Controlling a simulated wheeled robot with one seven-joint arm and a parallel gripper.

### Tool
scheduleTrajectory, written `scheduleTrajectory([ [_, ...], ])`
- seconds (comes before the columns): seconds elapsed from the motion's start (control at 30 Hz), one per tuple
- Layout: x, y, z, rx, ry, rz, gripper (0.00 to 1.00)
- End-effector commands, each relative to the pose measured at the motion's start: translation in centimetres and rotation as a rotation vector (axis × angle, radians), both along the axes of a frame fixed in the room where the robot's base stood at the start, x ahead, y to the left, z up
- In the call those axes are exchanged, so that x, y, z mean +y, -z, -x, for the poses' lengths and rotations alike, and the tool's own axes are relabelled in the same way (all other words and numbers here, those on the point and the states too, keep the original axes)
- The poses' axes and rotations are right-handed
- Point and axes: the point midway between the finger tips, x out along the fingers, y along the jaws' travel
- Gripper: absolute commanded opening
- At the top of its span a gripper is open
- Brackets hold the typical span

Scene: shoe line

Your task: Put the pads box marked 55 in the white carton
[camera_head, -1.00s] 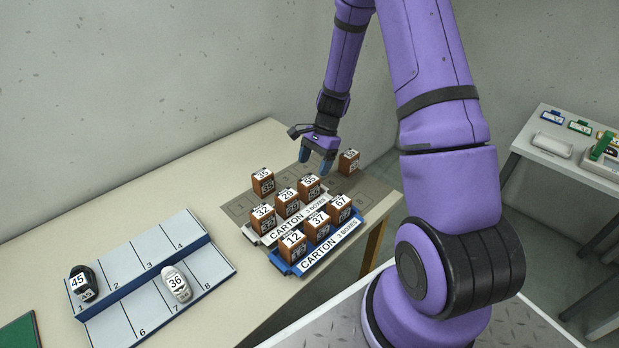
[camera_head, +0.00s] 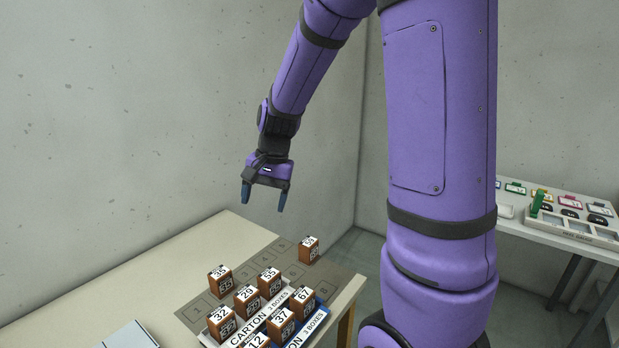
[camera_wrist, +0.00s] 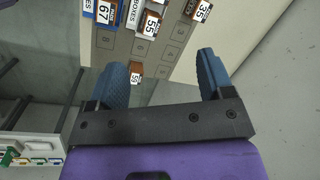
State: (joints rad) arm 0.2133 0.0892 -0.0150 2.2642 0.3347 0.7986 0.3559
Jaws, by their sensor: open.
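The pads box marked 55 (camera_head: 269,283) is a brown box with a white label. It stands upright in the white carton (camera_head: 278,312), at its far right end beside the boxes marked 29 (camera_head: 246,300) and 32 (camera_head: 221,324). The same box 55 (camera_wrist: 149,27) also shows in the wrist view. My gripper (camera_head: 264,202) is open and empty, pointing down, well above the table and clear of the boxes. In the wrist view both blue fingers (camera_wrist: 164,78) are wide apart with nothing between them.
The blue carton (camera_head: 318,325) in front holds boxes 67 (camera_head: 303,303), 37 (camera_head: 281,325) and 12. On the grey numbered mat (camera_head: 196,311) stand box 35 (camera_head: 220,280) and, far right, another box (camera_head: 308,250) with an unclear number. A side table (camera_head: 560,230) stands at right.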

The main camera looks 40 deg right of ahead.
Motion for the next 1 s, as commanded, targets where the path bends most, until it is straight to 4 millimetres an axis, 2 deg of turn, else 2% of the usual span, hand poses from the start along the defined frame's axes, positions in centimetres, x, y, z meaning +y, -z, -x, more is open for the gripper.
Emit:
scheduleTrajectory([
  [0.03,0.7,-1.7,1.0,-0.035,-0.047,0.019,0.74],
  [0.2,2.3,-5.8,4.6,-0.128,-0.202,0.087,0.74],
  [0.5,4.5,-11.1,11.7,-0.285,-0.458,0.223,0.74],
  [0.8,5.3,-13.6,18.5,-0.417,-0.673,0.366,0.74],
  [1.0,5.3,-13.9,20.6,-0.455,-0.736,0.417,0.74],
])
